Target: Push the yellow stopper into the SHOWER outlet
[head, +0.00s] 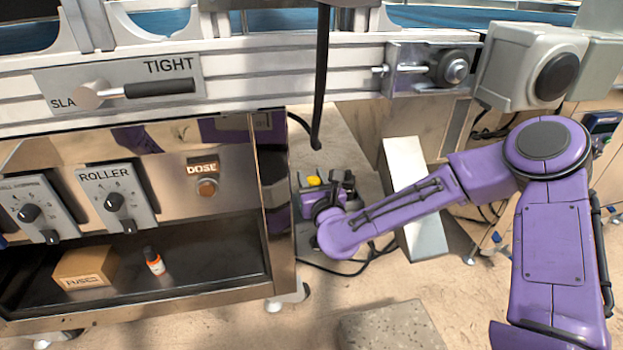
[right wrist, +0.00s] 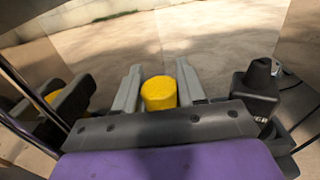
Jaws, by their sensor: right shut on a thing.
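The yellow stopper (head: 313,181) shows as a small yellow spot at my right gripper (head: 318,186), low beside the right end of the steel cabinet. In the right wrist view, the stopper (right wrist: 158,93) is a short yellow cylinder. It sits between the two grey fingers of my right gripper (right wrist: 160,88), which is shut on it. I cannot make out a SHOWER label or its outlet in either view. My left gripper is not in view.
The steel cabinet (head: 277,185) stands close left of my right gripper. A black hanging cable (head: 320,85) ends above it. A black-topped block (right wrist: 256,85) is right of the fingers in the right wrist view. A slanted pale metal plate (head: 405,165) is behind my forearm.

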